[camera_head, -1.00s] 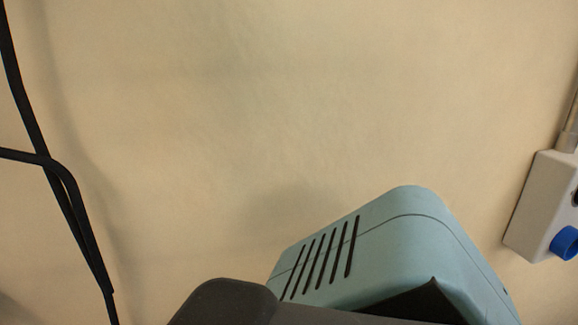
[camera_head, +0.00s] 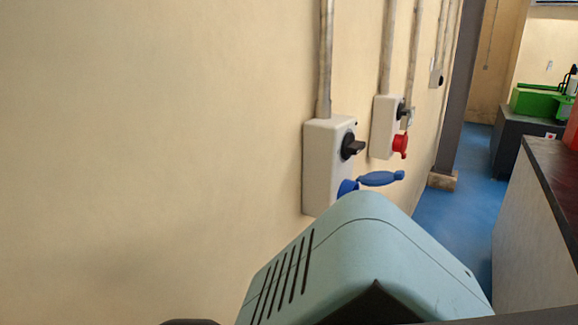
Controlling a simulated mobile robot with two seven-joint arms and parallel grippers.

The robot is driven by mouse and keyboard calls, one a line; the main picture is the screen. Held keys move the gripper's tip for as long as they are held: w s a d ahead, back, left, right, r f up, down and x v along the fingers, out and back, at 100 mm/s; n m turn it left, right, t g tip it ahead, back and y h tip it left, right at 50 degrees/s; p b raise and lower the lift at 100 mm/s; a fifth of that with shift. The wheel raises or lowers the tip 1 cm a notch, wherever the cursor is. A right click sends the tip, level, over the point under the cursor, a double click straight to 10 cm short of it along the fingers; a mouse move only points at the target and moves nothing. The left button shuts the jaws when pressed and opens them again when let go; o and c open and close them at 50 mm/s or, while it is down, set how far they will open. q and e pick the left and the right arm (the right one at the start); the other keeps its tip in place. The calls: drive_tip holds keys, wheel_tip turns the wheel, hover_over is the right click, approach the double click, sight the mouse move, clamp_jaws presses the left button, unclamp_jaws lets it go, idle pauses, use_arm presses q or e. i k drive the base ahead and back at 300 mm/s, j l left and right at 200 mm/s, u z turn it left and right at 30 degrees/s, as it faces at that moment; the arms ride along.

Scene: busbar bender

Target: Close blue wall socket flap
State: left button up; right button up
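A white wall socket box (camera_head: 324,165) is mounted on the cream wall, with a black rotary switch (camera_head: 350,146) on its front. Its blue socket (camera_head: 347,188) is at the bottom, partly hidden behind the light-blue machine. The blue flap (camera_head: 381,178) sticks out from the socket to the right, so it stands open. Neither of my grippers is in view.
The rounded light-blue machine housing (camera_head: 375,240) with dark vent slots fills the lower middle. A second white box (camera_head: 383,127) with a red socket (camera_head: 400,146) is farther along the wall. A dark-topped counter (camera_head: 556,180) stands at right, with blue floor (camera_head: 448,213) between.

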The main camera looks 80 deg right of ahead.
sight(381, 178)
drive_tip(key=l+z, duration=0.1)
drive_tip(key=z, duration=0.4)
drive_tip(key=l+z, duration=0.1)
drive_tip(key=z, duration=0.4)
drive_tip(key=l+z, duration=0.1)
drive_tip(key=z, duration=0.4)
